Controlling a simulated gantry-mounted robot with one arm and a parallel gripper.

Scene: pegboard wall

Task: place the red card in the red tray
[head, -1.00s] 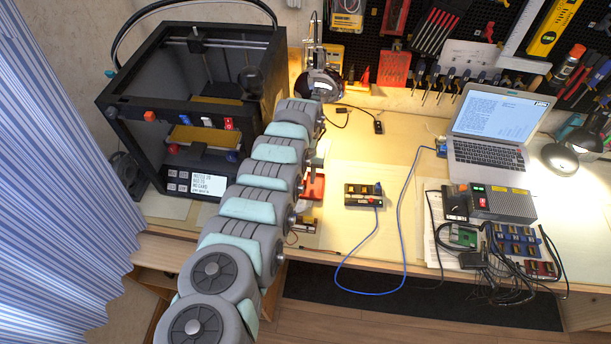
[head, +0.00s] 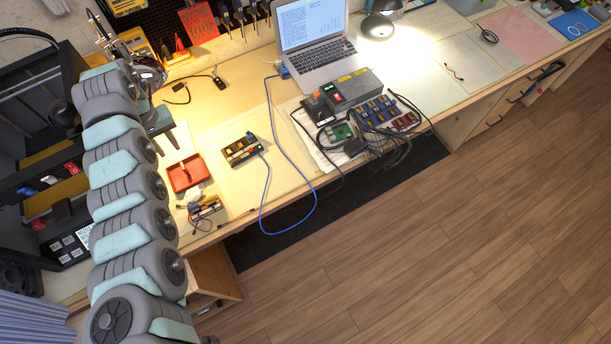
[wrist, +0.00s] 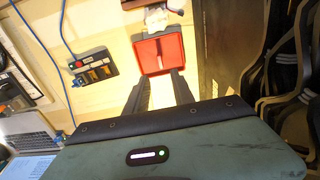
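The red tray (head: 188,174) lies on the bench just right of my arm in the head view. In the wrist view the tray (wrist: 150,62) is beyond my fingertips, with a pale streak inside it that I cannot identify. My gripper (wrist: 160,80) points at the tray, its two dark fingers apart with nothing seen between them. I cannot single out the red card for certain. A small red board (head: 405,122) sits at the end of the blue slotted holder (head: 378,110), right of the bench middle.
A black module (head: 240,150) with a blue cable lies right of the tray; it also shows in the wrist view (wrist: 92,68). A laptop (head: 318,45), a grey power box (head: 342,92) and loose cables are farther right. The printer (head: 45,160) stands left of my arm.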

